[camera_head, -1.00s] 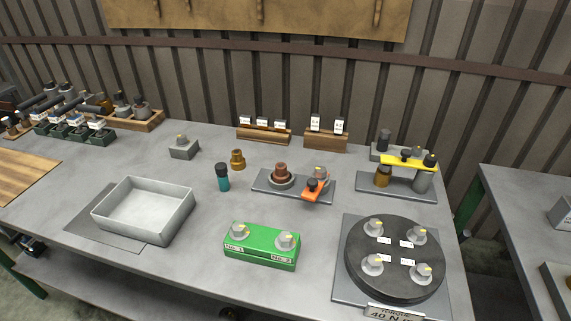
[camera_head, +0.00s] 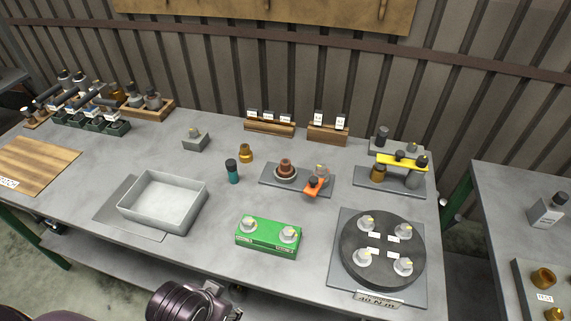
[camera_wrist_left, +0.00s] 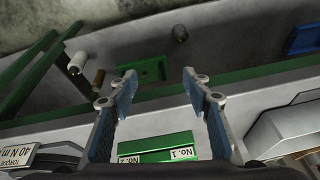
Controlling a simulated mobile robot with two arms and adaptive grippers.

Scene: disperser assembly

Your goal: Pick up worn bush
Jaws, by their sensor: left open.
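A reddish-brown bush (camera_head: 286,164) stands upright in a round grey seat on a flat grey plate (camera_head: 268,183) in the middle of the table. A separate brass-coloured flanged bush (camera_head: 246,153) stands on the bare table to its left. No label shows which of them is the worn one. My left gripper (camera_wrist_left: 159,78) is open and empty in the left wrist view. The green block marked No. 1 and No. 2 (camera_wrist_left: 157,147) shows between and below its fingers, and no bush shows there. My right gripper is not in view.
An orange-handled tool (camera_head: 314,187) sits right of the reddish bush, a teal cylinder (camera_head: 233,175) to its left. The grey tray (camera_head: 128,211), green block (camera_head: 267,248) and round black plate (camera_head: 362,222) lie nearer the front.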

